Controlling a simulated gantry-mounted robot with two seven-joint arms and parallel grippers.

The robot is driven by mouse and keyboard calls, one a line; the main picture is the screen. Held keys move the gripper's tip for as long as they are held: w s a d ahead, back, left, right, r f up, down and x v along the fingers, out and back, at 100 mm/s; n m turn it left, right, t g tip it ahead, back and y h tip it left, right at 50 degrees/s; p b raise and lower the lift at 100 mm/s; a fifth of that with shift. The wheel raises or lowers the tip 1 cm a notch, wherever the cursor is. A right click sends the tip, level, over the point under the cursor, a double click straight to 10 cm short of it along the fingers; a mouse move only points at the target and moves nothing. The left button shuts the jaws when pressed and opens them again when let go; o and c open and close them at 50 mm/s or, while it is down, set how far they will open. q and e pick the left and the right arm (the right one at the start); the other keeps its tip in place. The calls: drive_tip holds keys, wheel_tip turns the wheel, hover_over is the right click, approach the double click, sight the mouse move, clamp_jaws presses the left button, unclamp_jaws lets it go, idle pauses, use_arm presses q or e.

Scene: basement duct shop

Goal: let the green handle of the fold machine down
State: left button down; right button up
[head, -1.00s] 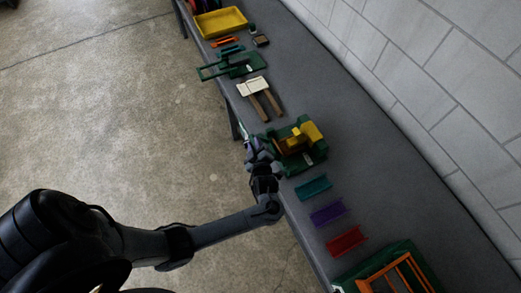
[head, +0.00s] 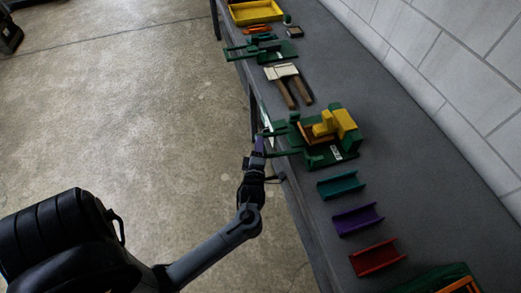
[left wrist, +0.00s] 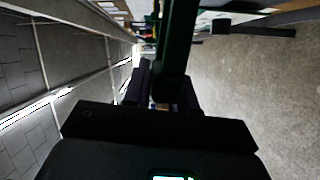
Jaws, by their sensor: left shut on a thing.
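The fold machine (head: 342,152), green with yellow blocks on top, stands on the bench near the middle of the head view. Its green handle (head: 274,133) sticks out left past the bench's front edge. My left gripper (head: 260,147) is at the outer end of the handle, beyond the bench edge, and is shut on it. In the left wrist view the dark green bar of the handle (left wrist: 178,45) runs between my fingers (left wrist: 165,92). The exact contact is dark and partly hidden. My right gripper is in neither view.
Teal (head: 341,185), purple (head: 357,219) and red (head: 377,257) channel pieces lie on the bench nearer me. Beyond are a mallet-like tool (head: 283,72), another green machine (head: 254,50) and a yellow tray (head: 256,11). A block wall bounds the bench's right; open floor lies left.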

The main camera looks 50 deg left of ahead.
use_arm(q)
wheel_tip(320, 180, down, 3)
drive_tip(key=n+b, duration=0.1)
drive_tip(key=b, duration=0.3)
drive_tip(key=shift+f+n+t, duration=0.1)
drive_tip(key=shift+n+t, duration=0.3)
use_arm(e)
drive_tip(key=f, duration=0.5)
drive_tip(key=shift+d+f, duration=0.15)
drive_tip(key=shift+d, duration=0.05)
use_arm(q)
drive_tip(key=shift+f, duration=0.1)
drive_tip(key=c, duration=1)
unclamp_jaws()
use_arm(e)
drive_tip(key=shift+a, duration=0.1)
use_arm(q)
drive_tip(key=shift+r, duration=0.2)
